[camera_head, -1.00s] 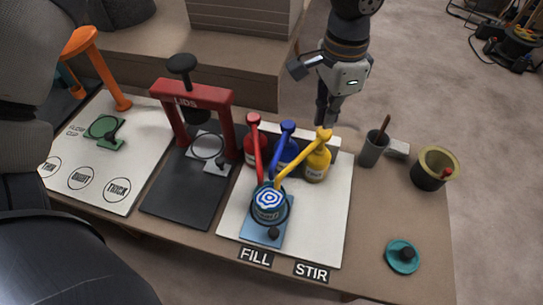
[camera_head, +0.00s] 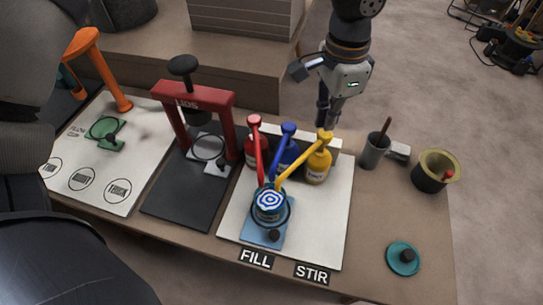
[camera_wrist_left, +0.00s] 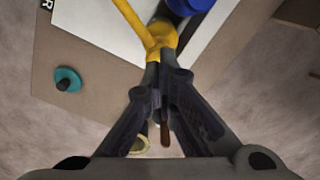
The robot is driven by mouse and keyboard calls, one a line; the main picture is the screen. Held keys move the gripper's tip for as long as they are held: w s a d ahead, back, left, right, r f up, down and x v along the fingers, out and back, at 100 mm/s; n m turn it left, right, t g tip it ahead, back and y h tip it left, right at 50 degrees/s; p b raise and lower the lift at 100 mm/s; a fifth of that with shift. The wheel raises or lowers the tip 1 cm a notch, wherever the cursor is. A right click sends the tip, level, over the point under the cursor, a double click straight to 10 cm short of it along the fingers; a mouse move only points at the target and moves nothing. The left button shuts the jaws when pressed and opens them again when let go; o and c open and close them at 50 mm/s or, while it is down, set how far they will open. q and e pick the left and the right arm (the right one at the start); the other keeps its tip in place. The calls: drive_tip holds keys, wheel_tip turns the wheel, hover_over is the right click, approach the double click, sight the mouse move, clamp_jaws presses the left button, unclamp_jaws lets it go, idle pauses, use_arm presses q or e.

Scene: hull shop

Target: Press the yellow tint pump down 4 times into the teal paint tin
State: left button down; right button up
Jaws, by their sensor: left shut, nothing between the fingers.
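The yellow tint pump (camera_head: 318,164) stands upright in the back row on the white board, right of the blue and red pumps. Its long spout slants down left to the teal paint tin (camera_head: 268,212), whose open top shows a blue and white ring pattern. My left gripper (camera_head: 324,122) is shut and empty, pointing down at the yellow pump head. Whether the fingertips touch it or hover just above, I cannot tell. In the left wrist view, the yellow pump head (camera_wrist_left: 160,38) lies just beyond the shut fingertips (camera_wrist_left: 153,72). My right gripper is not in view.
The blue pump (camera_head: 286,152) and red pump (camera_head: 255,150) stand close on the left. A grey cup with a stick (camera_head: 374,152), a brass pot (camera_head: 433,175) and a teal lid (camera_head: 403,258) are to the right. A red lid press (camera_head: 192,95) stands left.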

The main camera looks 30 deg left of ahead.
sight(325, 134)
use_arm(q)
drive_tip(key=shift+f, duration=1.8)
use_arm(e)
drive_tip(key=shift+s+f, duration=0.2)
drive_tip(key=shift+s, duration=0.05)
use_arm(q)
drive_tip(key=shift+r, duration=0.1)
drive_tip(key=shift+r+p, duration=0.45)
drive_tip(key=shift+r, duration=1.3)
drive_tip(key=shift+f, duration=0.1)
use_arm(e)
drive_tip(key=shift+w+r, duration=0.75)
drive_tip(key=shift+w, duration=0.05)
use_arm(q)
drive_tip(key=shift+f, duration=0.1)
